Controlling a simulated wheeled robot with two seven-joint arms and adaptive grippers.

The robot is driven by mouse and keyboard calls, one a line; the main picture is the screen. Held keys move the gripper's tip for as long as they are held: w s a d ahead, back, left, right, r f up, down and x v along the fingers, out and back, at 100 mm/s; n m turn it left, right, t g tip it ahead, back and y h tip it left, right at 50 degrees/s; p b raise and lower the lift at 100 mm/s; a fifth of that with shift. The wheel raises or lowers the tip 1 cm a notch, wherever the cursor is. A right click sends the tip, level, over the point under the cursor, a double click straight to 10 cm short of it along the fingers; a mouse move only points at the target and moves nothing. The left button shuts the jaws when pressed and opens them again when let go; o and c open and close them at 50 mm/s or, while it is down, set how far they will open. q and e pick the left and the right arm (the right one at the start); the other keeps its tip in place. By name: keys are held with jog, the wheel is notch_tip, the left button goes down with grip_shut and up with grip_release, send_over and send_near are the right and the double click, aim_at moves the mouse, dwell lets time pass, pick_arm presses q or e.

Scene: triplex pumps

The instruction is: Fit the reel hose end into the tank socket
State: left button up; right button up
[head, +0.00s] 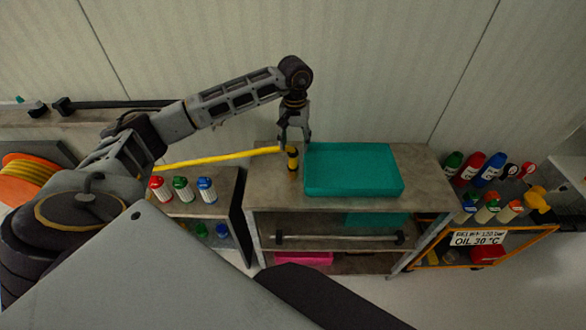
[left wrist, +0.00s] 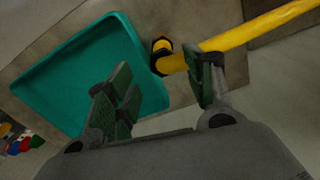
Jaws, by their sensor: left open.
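The yellow reel hose (head: 215,158) runs from the orange reel (head: 28,175) at the left to the shelf top. Its end (head: 292,159), yellow with black bands, is beside the teal tray-like box (head: 353,170). In the left wrist view the hose (left wrist: 262,28) comes in from the upper right, and its end with black rings (left wrist: 161,55) is beside the box (left wrist: 85,65). My left gripper (head: 294,138) points down just above the hose end. It also shows in the left wrist view (left wrist: 165,92), open, its fingers apart. I cannot make out a tank socket.
The shelf unit (head: 270,195) stands against the wall. Several capped bottles (head: 182,189) stand on the lower shelf to its left. More bottles (head: 490,168) stand at the right, by an orange-framed cart with a sign (head: 478,238).

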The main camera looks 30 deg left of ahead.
aim_at(294, 151)
pick_arm(q)
notch_tip(294, 151, down, 3)
jog(key=shift+f, duration=0.25)
pick_arm(e)
jog(key=shift+s+a, duration=0.3)
jog(key=shift+s, duration=0.6)
